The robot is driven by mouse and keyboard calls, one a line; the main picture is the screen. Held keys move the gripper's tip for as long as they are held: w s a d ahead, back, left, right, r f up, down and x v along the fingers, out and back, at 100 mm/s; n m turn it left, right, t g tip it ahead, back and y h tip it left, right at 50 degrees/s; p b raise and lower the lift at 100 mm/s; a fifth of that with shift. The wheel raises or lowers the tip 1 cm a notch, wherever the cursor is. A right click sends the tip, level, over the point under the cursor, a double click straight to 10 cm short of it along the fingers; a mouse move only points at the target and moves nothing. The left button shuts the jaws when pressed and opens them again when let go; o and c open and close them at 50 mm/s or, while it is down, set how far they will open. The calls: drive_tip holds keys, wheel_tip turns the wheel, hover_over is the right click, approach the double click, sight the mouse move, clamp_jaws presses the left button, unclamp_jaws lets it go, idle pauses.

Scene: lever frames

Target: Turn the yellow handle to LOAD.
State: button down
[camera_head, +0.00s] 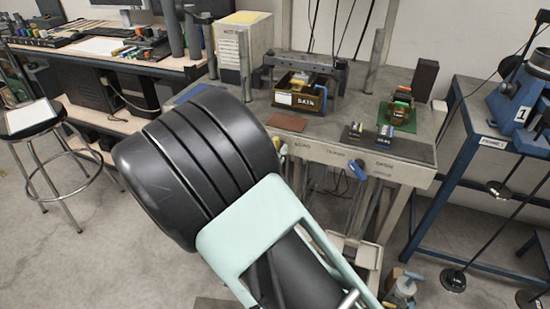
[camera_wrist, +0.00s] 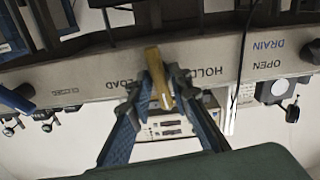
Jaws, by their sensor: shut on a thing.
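The yellow handle (camera_wrist: 157,80) sits on the pale front rail of the bench in the wrist view. It lies slightly tilted between the LOAD label (camera_wrist: 120,85) on its left and the HOLD label (camera_wrist: 207,72) on its right. My gripper (camera_wrist: 160,80) is shut on the handle, with one finger on each side of it. In the head view my arm covers the gripper and most of the handle; only a small yellowish bit (camera_head: 283,151) shows beside the arm.
A blue handle (camera_head: 357,169) is on the same rail to the right. The bench top (camera_head: 300,122) carries a DATA bin (camera_head: 301,98) and small parts. A blue stand (camera_head: 440,190) is at the right, a stool (camera_head: 30,122) at the left.

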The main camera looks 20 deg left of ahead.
drive_tip(key=m+b, duration=1)
drive_tip(key=b, duration=0.1)
drive_tip(key=shift+f, duration=0.15)
idle(0.4)
drive_tip(key=c, duration=2)
unclamp_jaws()
drive_tip(key=shift+o, duration=0.2)
drive_tip(key=shift+s, duration=0.15)
drive_tip(key=s, duration=1.1)
drive_tip(key=shift+s+a, duration=0.4)
drive_tip(key=shift+a, duration=0.05)
